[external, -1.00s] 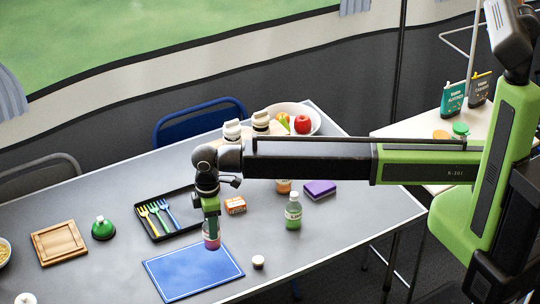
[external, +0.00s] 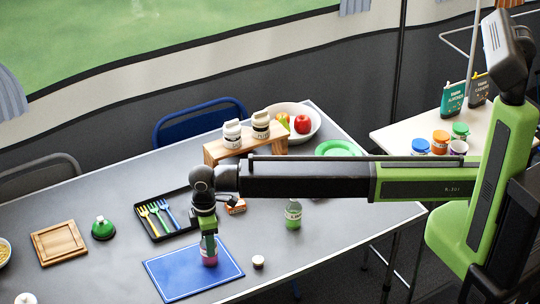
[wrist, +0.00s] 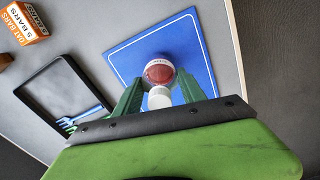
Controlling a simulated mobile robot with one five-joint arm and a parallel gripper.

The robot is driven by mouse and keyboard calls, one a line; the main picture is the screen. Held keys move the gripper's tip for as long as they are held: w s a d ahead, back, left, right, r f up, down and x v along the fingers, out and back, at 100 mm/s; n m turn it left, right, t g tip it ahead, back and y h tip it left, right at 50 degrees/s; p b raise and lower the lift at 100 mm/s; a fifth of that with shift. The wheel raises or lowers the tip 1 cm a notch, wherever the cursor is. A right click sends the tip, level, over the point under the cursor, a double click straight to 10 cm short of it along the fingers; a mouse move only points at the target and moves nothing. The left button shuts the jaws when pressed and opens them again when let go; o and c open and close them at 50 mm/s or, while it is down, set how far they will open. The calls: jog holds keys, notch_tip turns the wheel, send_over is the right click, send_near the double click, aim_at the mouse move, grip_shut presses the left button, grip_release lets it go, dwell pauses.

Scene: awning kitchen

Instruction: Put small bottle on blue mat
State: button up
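The small bottle (external: 209,258) has a pink body and is between the fingers of my gripper (external: 209,246). It is over the blue mat (external: 180,275), near the mat's upper right part. Its base seems to be at or very close to the mat; I cannot tell if it touches. In the wrist view, the bottle (wrist: 159,72) shows a red and white round part and a white part, with the green fingers of my gripper (wrist: 160,82) on both sides. The blue mat (wrist: 200,52) lies behind it, flat on the table.
A black tray with forks (external: 155,232) lies left of my gripper. A green bottle (external: 293,214) and a small white-capped item (external: 258,262) stand to the right. An orange box (external: 236,208) is close behind. The mat's left and front parts are clear.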

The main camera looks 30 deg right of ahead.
jog(key=o, duration=0.3)
jog(key=shift+o, duration=0.2)
notch_tip(320, 180, up, 13)
jog(key=p, duration=1.2)
jog(key=shift+f+p, duration=0.15)
jog(key=shift+p, duration=0.15)
jog(key=shift+f, duration=0.15)
